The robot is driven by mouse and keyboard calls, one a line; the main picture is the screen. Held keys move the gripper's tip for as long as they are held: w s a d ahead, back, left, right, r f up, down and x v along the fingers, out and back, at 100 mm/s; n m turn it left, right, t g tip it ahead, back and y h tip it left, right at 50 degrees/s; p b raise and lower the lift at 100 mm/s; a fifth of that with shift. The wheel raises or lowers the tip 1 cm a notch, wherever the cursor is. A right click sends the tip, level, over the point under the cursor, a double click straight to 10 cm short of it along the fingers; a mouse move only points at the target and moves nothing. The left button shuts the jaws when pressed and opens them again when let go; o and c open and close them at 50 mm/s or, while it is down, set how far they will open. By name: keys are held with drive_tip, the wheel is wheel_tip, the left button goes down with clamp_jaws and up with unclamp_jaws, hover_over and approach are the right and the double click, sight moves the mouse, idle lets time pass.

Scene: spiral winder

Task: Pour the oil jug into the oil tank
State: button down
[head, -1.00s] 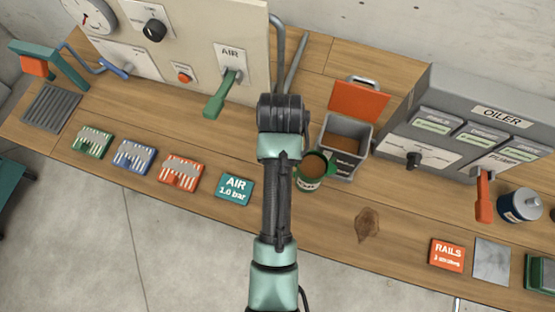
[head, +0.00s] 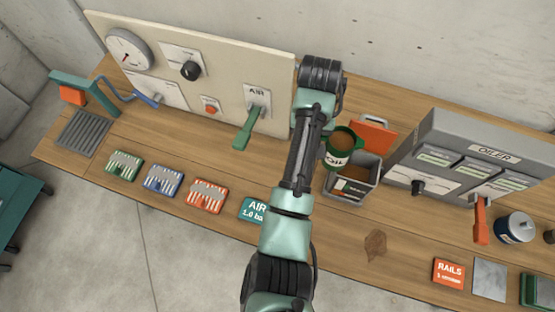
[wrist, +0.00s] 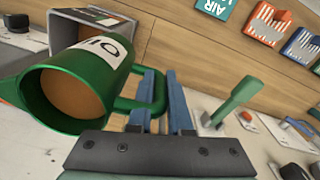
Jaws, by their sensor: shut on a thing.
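The green oil jug (head: 338,155) has a white OIL label and brown oil inside. In the head view it is over the back left part of the grey oil tank (head: 345,189), overlapping its opening. The tank's orange lid (head: 374,136) stands open behind it, and brown oil shows inside. In the wrist view my gripper (wrist: 161,78) has its blue fingers shut on the handle of the jug (wrist: 75,85), whose open mouth faces the camera. No stream of oil shows. My fingers are hidden behind my arm in the head view.
The grey oiler box (head: 470,160) stands right of the tank. The AIR panel (head: 200,80) with its green lever (head: 248,128) is at the left. Several coloured cards lie along the bench (head: 300,215). A blue-grey can (head: 516,228) is at the far right.

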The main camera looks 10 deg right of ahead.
drive_tip(key=w+d+r+t+y+b, duration=0.1)
drive_tip(key=d+r+y, duration=0.1)
drive_tip(key=y, duration=0.1)
drive_tip(key=shift+w+d+r+m+t+b, duration=0.15)
drive_tip(key=shift+w+d+m+t+b, duration=0.15)
drive_tip(key=shift+w+t+b, duration=0.1)
idle(1.0)
drive_tip(key=shift+a+r+t+y+p, duration=0.15)
drive_tip(key=shift+r+t+y+p, duration=0.45)
drive_tip(key=shift+y+p, duration=0.25)
drive_tip(key=shift+r+t+y+p, duration=0.4)
drive_tip(key=shift+r+y, duration=0.2)
drive_tip(key=shift+y, duration=0.25)
